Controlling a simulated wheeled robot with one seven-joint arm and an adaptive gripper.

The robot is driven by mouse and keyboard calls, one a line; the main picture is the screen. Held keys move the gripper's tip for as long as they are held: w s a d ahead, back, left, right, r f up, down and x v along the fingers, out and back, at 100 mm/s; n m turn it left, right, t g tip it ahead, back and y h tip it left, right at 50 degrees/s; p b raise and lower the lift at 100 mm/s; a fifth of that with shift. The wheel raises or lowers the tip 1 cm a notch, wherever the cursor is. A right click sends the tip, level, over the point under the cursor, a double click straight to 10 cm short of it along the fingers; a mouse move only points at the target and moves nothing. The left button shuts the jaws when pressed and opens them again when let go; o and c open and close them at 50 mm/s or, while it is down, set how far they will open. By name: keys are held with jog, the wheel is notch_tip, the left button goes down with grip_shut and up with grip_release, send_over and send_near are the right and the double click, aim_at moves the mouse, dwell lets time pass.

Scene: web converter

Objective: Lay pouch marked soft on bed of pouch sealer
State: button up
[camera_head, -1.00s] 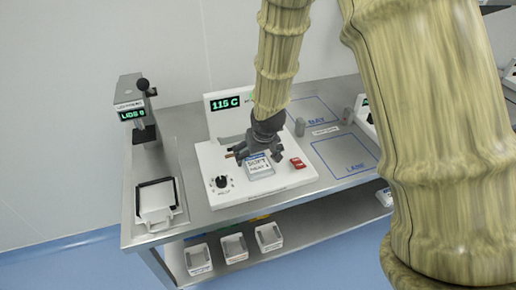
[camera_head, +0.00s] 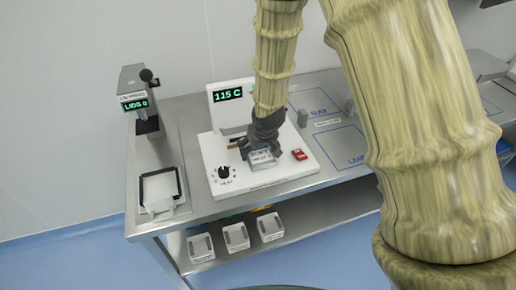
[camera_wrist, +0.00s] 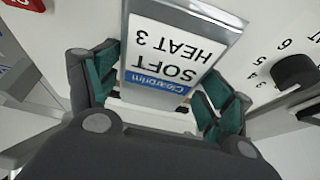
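The pouch marked SOFT, HEAT 3 (camera_wrist: 175,55) is a pale block-like pack with a blue stripe on its white label. In the wrist view it lies between the green pads of my gripper (camera_wrist: 160,98), which meet its two sides. In the head view my gripper (camera_head: 258,150) points down over the white pouch sealer (camera_head: 220,158), with the pouch (camera_head: 263,160) at its tips. The pouch is over the middle of the sealer's bed; I cannot tell whether it touches the bed. My fingers and the pouch hide the bed beneath.
The sealer has a black dial (camera_head: 223,172), a red switch (camera_head: 299,154) and a 115 C display (camera_head: 228,95). A lid device (camera_head: 138,100) and a black-framed tray (camera_head: 160,188) stand left. Several white bins (camera_head: 236,236) sit on the lower shelf.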

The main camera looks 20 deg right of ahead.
jog(key=shift+c, duration=0.8)
jog(key=o, duration=1.1)
jog(key=shift+c, duration=0.2)
jog(key=shift+r, duration=0.1)
jog(key=v, duration=1.1)
jog(key=shift+s+r, duration=0.15)
jog(key=shift+r, duration=0.25)
